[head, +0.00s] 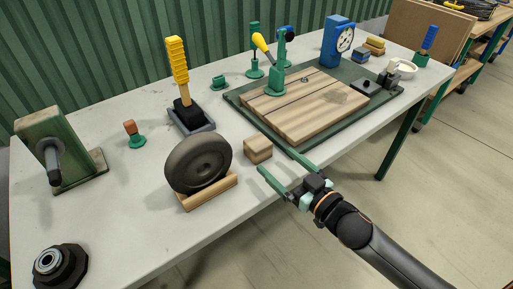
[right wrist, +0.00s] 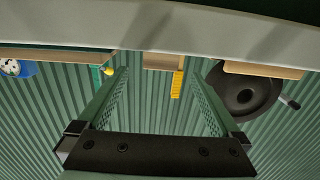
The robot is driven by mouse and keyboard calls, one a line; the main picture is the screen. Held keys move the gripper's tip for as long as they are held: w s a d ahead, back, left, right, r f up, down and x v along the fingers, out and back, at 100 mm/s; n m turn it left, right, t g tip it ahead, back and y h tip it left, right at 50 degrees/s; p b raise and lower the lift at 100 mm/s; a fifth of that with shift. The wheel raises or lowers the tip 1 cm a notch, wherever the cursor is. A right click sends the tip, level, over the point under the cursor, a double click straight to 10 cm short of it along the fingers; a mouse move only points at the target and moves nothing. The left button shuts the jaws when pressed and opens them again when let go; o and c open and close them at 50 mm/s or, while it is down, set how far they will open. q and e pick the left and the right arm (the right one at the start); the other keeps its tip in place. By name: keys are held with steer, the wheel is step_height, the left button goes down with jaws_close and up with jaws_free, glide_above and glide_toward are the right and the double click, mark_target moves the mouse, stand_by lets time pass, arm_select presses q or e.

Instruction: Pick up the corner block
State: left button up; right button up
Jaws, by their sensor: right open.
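The corner block, as I take it, is a small brown wooden block (head: 258,149) on the light grey table (head: 110,205), near its front edge, between the black wheel and the green-edged board. My right gripper (head: 276,160) is open and empty, just in front of the block, with its green fingers pointing at it. In the right wrist view the block (right wrist: 163,62) appears beyond and between the spread fingertips (right wrist: 160,76), not touching them as far as I can tell. My left gripper is not in view.
A black wheel (head: 198,163) on a wooden cradle (head: 208,191) stands close left of the block. A green base (head: 291,150) with a wooden board (head: 310,112) lies close right. A yellow-handled tool (head: 178,68) stands behind.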

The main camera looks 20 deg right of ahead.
mark_target(265, 150)
steer(key=x, duration=0.3)
steer(key=shift+w, duration=0.15)
steer(key=shift+x, duration=2.85)
steer(key=shift+a, duration=0.1)
steer(key=c, duration=1.4)
